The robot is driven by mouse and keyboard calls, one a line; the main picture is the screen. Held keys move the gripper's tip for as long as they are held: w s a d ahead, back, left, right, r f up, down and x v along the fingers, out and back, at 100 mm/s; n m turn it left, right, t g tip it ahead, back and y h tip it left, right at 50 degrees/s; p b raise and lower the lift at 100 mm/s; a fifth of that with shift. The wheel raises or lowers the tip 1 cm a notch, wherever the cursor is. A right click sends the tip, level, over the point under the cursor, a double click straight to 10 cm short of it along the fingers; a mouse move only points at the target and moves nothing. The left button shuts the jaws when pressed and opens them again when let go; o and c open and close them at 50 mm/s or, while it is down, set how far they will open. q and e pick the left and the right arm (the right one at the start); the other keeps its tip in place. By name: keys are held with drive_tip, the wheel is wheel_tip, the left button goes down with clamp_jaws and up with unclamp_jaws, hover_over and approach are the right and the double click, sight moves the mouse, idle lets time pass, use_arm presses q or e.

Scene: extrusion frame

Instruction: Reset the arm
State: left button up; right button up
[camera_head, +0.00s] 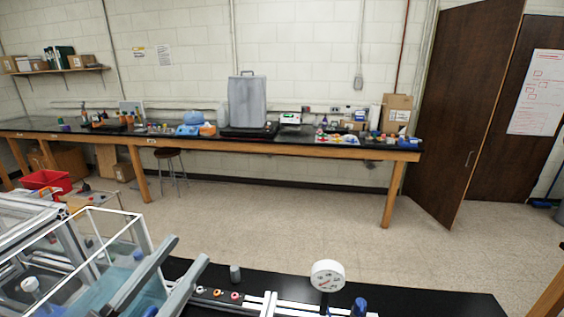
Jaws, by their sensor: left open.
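My left gripper (190,249) shows at the bottom, left of centre, as two long grey fingers pointing up and to the right. The fingers stand apart with a gap between them, and nothing shows between them. They appear in front of the left end of a black bench top (420,300). The rest of the left arm is cut off by the lower edge. My right gripper is not in view.
A clear-walled, white-edged enclosure (140,228) stands left of the fingers. A white dial gauge (327,275), a grey cylinder (235,273) and small ringed parts (218,293) are to the right. The floor (290,215) beyond is mostly clear, up to a long wall bench (270,143).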

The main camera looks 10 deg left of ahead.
use_arm(q)
drive_tip(key=s+d+r+n+t, duration=0.1)
drive_tip(key=s+r+t, duration=0.2)
drive_tip(key=r, duration=0.5)
drive_tip(key=s+d+r+t, duration=0.1)
drive_tip(key=s+r+t, duration=0.15)
drive_tip(key=r, duration=0.65)
drive_tip(key=a+r+n+y+p, duration=0.2)
drive_tip(key=r+n+y+p, duration=0.1)
drive_tip(key=r+p, duration=1.1)
drive_tip(key=s+a+r+n+t+y+p, duration=0.1)
drive_tip(key=r+n+y+p, duration=0.2)
drive_tip(key=r+p, duration=1)
drive_tip(key=shift+s+a+r+y+p, duration=0.25)
drive_tip(key=shift+a+r+y+p, duration=0.15)
drive_tip(key=shift+r+y, duration=0.25)
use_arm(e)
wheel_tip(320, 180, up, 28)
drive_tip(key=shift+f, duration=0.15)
use_arm(q)
drive_tip(key=shift+r, duration=0.1)
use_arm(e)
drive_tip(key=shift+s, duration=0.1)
